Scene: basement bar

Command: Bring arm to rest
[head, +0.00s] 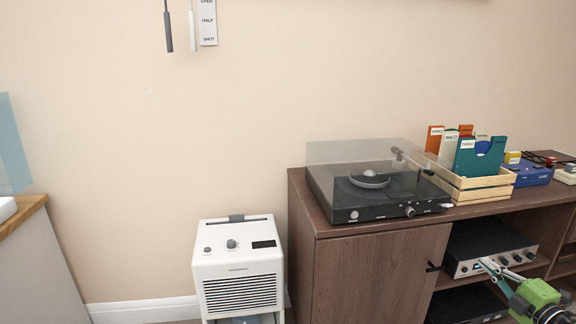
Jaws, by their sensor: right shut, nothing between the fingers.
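My right gripper (487,265) shows at the lower right, on a green and black arm (538,298). Its fingers are shut and empty. It is in front of the open shelf of a brown wooden cabinet (375,280), with its tips over the silver front of an amplifier in the picture. I cannot tell whether it touches anything. My left gripper is out of view.
A turntable (350,214) with a clear lid sits on the cabinet, beside a wooden crate (470,188) of records. The amplifier (488,245) is on the shelf. A white dehumidifier (240,270) stands left of the cabinet.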

